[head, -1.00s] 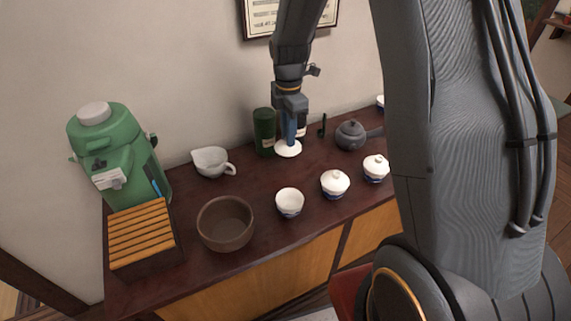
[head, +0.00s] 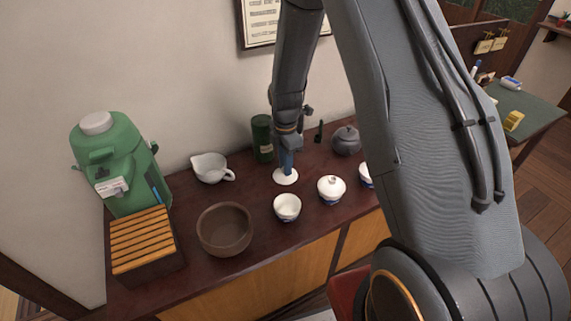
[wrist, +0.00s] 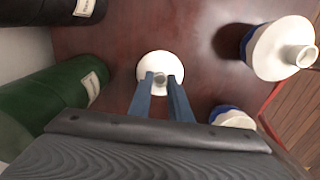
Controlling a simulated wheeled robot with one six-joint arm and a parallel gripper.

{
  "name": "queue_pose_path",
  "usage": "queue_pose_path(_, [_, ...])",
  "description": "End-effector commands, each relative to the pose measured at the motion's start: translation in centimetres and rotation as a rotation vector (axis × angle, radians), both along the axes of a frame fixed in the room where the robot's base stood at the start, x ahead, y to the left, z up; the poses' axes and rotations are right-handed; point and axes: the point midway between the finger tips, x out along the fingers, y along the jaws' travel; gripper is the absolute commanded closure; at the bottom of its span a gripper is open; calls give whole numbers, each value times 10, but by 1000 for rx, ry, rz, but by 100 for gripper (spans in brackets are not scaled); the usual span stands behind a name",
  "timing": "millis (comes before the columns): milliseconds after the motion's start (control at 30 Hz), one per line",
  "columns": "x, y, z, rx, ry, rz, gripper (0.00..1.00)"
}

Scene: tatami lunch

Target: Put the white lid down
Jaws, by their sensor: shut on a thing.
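The white lid (head: 286,177) is a small round disc at the tips of my gripper (head: 286,164), low over the dark red counter behind the open white cup. In the wrist view the lid (wrist: 160,66) shows whole, with its grey-looking knob between the two blue fingers of my gripper (wrist: 160,82). The gripper is shut on that knob. I cannot tell whether the lid's underside touches the counter. The open white cup (head: 287,207) with a blue base stands just in front, without a lid.
A lidded cup (head: 331,190) stands right of the open cup, another (head: 366,177) partly behind my arm. A green canister (head: 262,138) and grey teapot (head: 346,141) stand behind. A white pouring bowl (head: 211,168) and brown bowl (head: 224,230) are left, with bare counter (head: 250,192) between.

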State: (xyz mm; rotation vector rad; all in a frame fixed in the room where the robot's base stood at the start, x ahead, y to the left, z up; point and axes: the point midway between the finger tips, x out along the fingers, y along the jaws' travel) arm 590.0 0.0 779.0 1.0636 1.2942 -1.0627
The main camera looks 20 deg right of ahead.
Motion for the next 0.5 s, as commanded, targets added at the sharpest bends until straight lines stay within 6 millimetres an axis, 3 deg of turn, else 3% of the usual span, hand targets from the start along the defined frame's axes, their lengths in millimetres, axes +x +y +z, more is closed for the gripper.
queue_pose_path(200, [0,0,-3,0,0,0,100])
queue_pose_path(233, [0,0,-3,0,0,0,79])
queue_pose_path(300, [0,0,-3,0,0,0,67])
queue_pose_path(500, [0,0,-3,0,0,0,64])
